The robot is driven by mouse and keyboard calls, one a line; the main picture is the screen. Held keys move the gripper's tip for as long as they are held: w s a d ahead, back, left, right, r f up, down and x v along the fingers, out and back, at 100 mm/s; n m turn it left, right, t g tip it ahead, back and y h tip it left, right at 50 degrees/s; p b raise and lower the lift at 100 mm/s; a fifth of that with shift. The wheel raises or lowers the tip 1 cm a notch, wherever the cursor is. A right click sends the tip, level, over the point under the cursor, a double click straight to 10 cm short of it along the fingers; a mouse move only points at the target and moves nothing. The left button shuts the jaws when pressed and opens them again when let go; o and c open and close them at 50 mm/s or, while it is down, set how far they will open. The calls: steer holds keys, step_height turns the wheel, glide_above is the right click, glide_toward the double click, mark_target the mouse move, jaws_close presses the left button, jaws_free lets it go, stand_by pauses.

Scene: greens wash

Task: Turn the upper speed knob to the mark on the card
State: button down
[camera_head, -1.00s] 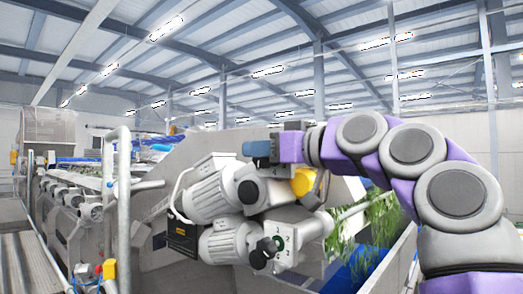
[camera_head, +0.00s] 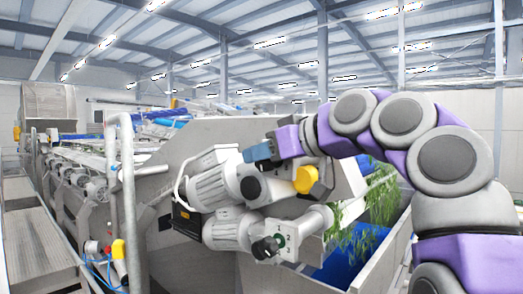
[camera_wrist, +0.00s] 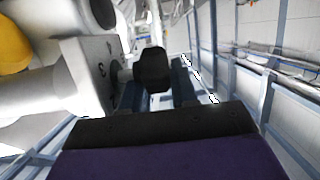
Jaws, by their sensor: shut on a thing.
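The upper speed knob (camera_wrist: 154,68) is a dark, blocky knob on a short shaft. In the wrist view it stands out from a pale housing (camera_wrist: 88,75) that carries small dark marks. My gripper (camera_wrist: 156,88) is shut on it, with one blue-grey finger on each side. In the head view my gripper (camera_head: 257,153) is at the top of the upper drive unit, and its blue fingers hide the knob. A lower black knob (camera_head: 265,247) sits by a green-centred dial with numbers, clear of my gripper. I cannot make out the card or its mark.
A yellow cap (camera_head: 306,179) and a black round part (camera_head: 250,188) lie close below my gripper. Grey motors (camera_head: 215,185) sit left. A metal rail (camera_head: 122,200) stands further left. A blue-lined trough with leafy greens (camera_head: 385,200) is at the right.

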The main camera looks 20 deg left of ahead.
steer(key=shift+r, duration=0.1)
steer(key=c, duration=1.2)
jaws_free()
steer(key=shift+w, duration=0.1)
steer(key=shift+c, duration=0.2)
steer(key=shift+w, duration=0.1)
steer(key=p+v, duration=0.1)
steer(key=v, duration=1.6)
steer(key=shift+d, duration=0.15)
